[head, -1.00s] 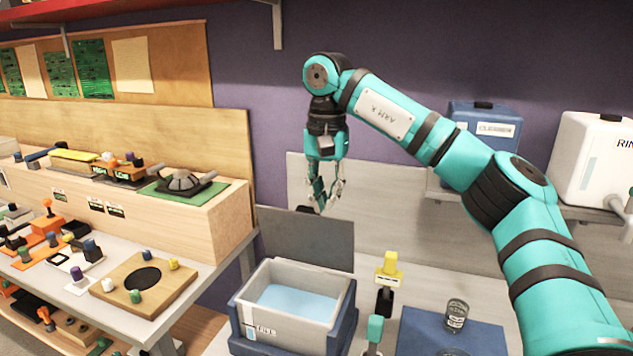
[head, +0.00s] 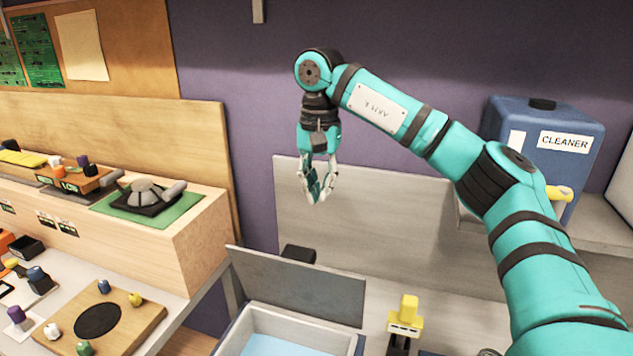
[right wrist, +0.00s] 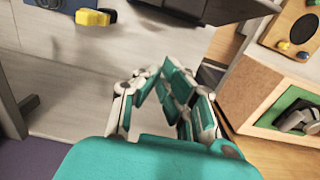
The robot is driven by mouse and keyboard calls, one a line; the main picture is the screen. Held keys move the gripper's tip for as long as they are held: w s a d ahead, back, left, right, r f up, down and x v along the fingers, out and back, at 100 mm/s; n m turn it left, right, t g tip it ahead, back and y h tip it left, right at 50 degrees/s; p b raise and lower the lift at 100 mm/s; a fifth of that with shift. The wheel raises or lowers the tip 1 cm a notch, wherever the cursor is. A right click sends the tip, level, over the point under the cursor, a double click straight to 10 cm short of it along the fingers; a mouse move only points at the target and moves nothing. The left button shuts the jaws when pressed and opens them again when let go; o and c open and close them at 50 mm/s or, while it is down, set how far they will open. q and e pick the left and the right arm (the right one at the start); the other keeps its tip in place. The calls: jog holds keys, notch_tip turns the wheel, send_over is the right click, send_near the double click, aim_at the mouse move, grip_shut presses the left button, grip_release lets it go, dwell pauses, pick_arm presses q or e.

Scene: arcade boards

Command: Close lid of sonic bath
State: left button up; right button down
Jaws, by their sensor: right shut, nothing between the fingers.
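The sonic bath (head: 300,326) is at the bottom of the head view, a grey-rimmed tub with pale blue liquid, cut off by the frame edge. Its flat grey lid (head: 297,285) stands raised and tilted along the back of the tub, so the bath is open. My right gripper (head: 318,192) hangs fingers down, above and behind the lid, apart from it. Its fingers are closed together with nothing between them. In the right wrist view the gripper (right wrist: 163,75) also shows empty. My left gripper is not in view.
A blue cleaner container (head: 540,150) stands on a shelf at the right. A yellow-topped tool (head: 406,318) stands right of the bath. A wooden board (head: 110,318) with several pegs lies left of it. A grey panel (head: 360,220) backs the bench.

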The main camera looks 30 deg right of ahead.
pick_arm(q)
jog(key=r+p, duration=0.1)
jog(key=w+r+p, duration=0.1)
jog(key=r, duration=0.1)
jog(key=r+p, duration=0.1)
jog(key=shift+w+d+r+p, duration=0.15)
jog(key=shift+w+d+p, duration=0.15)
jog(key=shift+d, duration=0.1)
pick_arm(e)
notch_tip(320, 180, down, 7)
jog(key=s+a, duration=0.2)
jog(key=a, duration=0.1)
jog(key=shift+f, duration=0.15)
